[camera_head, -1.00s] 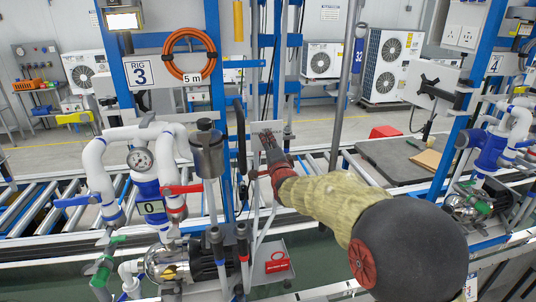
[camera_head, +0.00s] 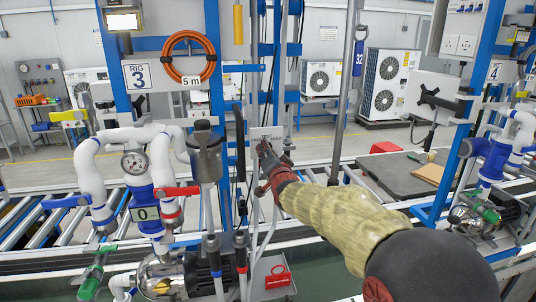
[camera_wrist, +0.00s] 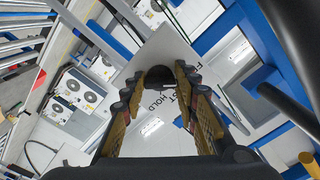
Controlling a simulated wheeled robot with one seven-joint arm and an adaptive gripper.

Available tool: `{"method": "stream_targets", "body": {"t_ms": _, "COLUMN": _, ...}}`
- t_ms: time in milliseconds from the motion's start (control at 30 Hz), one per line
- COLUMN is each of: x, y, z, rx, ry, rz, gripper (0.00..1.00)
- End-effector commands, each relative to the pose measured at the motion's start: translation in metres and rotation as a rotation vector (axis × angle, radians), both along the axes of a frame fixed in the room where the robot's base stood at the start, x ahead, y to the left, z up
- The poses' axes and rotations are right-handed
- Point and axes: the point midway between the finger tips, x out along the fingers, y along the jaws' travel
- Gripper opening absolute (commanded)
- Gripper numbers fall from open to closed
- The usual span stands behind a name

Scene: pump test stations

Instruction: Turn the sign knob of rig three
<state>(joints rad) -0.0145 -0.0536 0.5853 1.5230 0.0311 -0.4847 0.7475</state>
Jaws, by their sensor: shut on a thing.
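The sign is a pale plate (camera_head: 268,132) on the post right of the rig three board (camera_head: 138,75). In the wrist view the plate (camera_wrist: 205,55) shows dark lettering, with "HOLD" readable and the rest partly hidden. The knob (camera_wrist: 160,75) is a round black piece in front of the plate, between my fingertips. My gripper (camera_head: 264,147) is at the sign's lower edge in the head view. The wrist view shows both fingers of my gripper (camera_wrist: 159,78) shut on the knob, one on each side. The knob is hidden in the head view.
Rig three's white pipes, gauge (camera_head: 135,162) and red lever (camera_head: 178,191) stand to the left. A grey cup-shaped part (camera_head: 205,155) on a rod is near my gripper. A blue post and hanging cables run beside the sign. A dark bench top (camera_head: 405,175) lies to the right.

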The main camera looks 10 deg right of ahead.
Motion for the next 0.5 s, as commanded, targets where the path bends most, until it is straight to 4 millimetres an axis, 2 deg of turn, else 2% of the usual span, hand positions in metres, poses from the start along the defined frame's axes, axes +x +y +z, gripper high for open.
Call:
{"method": "stream_targets", "body": {"t_ms": 400, "x": 0.0, "y": 0.0002, "z": -0.0037, "rx": -0.006, "ry": 0.006, "rz": 0.001, "gripper": 0.05}}
{"method": "stream_targets", "body": {"t_ms": 433, "x": 0.0, "y": 0.0002, "z": -0.0037, "rx": -0.006, "ry": 0.006, "rz": 0.001, "gripper": 0.32}}
{"method": "stream_targets", "body": {"t_ms": 500, "x": 0.0, "y": 0.0002, "z": -0.0035, "rx": -0.006, "ry": 0.006, "rz": 0.0, "gripper": 0.36}}
